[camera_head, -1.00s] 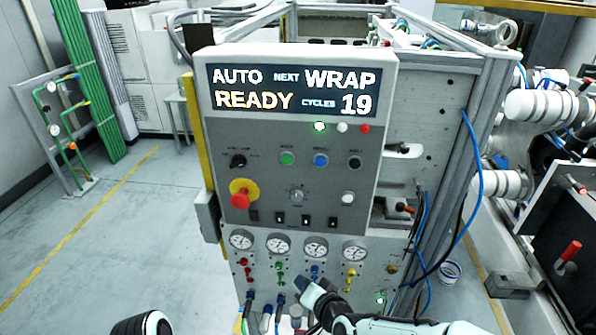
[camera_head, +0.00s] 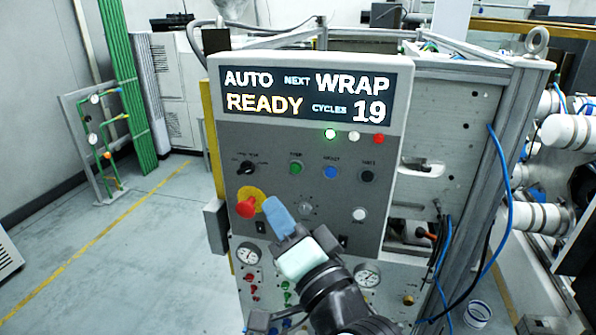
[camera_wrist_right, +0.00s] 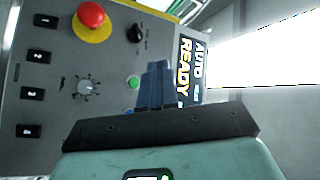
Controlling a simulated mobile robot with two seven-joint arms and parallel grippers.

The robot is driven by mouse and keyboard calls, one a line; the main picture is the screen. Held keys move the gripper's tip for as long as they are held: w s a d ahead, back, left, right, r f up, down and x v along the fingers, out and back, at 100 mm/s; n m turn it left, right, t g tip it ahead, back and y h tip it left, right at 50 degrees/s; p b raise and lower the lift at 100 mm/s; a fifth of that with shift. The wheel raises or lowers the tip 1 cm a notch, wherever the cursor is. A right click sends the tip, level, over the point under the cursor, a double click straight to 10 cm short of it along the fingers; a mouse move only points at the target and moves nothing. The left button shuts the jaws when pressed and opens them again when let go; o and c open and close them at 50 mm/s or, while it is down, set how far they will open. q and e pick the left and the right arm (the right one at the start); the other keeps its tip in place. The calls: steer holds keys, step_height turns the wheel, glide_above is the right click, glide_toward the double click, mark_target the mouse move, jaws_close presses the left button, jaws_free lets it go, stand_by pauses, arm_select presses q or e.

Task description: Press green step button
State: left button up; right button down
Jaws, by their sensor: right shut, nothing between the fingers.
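The green step button (camera_head: 296,168) sits on the grey control panel (camera_head: 285,215) below the display, left of a blue button (camera_head: 330,172). It also shows in the right wrist view (camera_wrist_right: 133,82), just left of my fingers. My right gripper (camera_head: 276,212) is shut and empty, with blue fingers pointing up at the panel. In the head view its tips are below and left of the green button, apart from it in the picture. My left gripper is not in view.
A red emergency stop (camera_head: 246,207) on a yellow disc is close left of my fingertips. A black selector (camera_head: 246,168), a black button (camera_head: 367,176) and a white button (camera_head: 359,214) are nearby. The display (camera_head: 306,96) reads AUTO READY, NEXT WRAP, CYCLES 19. Gauges (camera_head: 248,254) line the lower panel.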

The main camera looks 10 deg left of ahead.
mark_target(296, 168)
steer(key=shift+w+d+p, duration=0.15)
steer(key=shift+w+p, duration=1.25)
steer(key=shift+w, duration=3.05)
steer(key=shift+w, duration=0.1)
steer(key=shift+w, duration=0.3)
